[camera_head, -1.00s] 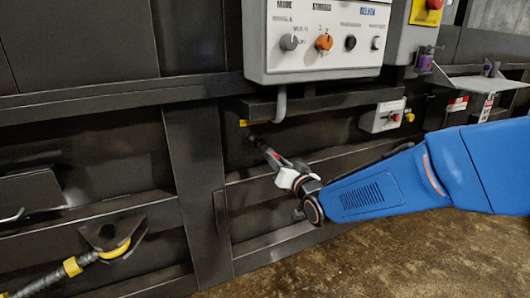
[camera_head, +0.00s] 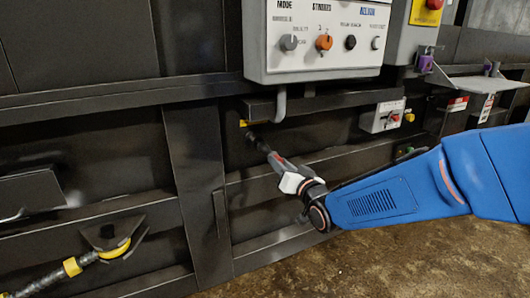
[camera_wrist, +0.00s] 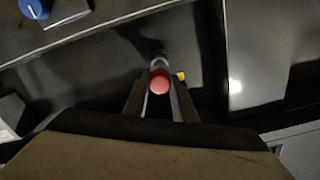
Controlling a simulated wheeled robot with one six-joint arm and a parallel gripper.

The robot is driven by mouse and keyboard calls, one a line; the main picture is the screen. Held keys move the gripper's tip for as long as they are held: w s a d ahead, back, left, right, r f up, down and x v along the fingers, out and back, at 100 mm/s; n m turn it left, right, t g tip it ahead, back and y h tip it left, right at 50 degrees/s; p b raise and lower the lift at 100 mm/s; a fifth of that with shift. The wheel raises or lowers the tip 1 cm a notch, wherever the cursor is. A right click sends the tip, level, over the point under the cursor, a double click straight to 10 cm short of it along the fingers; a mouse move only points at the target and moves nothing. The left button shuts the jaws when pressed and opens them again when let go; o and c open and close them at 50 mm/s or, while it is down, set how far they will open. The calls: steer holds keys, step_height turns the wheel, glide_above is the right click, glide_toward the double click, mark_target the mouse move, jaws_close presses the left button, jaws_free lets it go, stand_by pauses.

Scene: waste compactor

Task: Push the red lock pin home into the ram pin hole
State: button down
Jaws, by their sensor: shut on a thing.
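The red lock pin (camera_wrist: 159,83) shows its round red end between my two fingers in the wrist view. A grey metal part lies just beyond it, toward the dark panel. My gripper (camera_wrist: 157,100) is shut on the pin. In the head view my gripper (camera_head: 268,150) reaches up and left to the dark machine wall below the control box, and a bit of red shows at its fingers. A dark round spot (camera_head: 250,136) on the wall lies just ahead of the fingertips. I cannot tell how deep the pin sits; the ram pin hole is not clearly visible.
The control box (camera_head: 320,40) with several knobs hangs above my gripper, with a grey conduit (camera_head: 281,105) below it. A small yellow tag (camera_head: 243,123) is near the fingertips. A small switch box (camera_head: 383,117) is to the right. A yellow-collared hose (camera_head: 73,266) is lower left.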

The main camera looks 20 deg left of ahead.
steer(key=shift+v, duration=2.4)
steer(key=shift+w+a+m, duration=0.4)
steer(key=shift+a+m, duration=0.1)
steer(key=shift+m, duration=0.3)
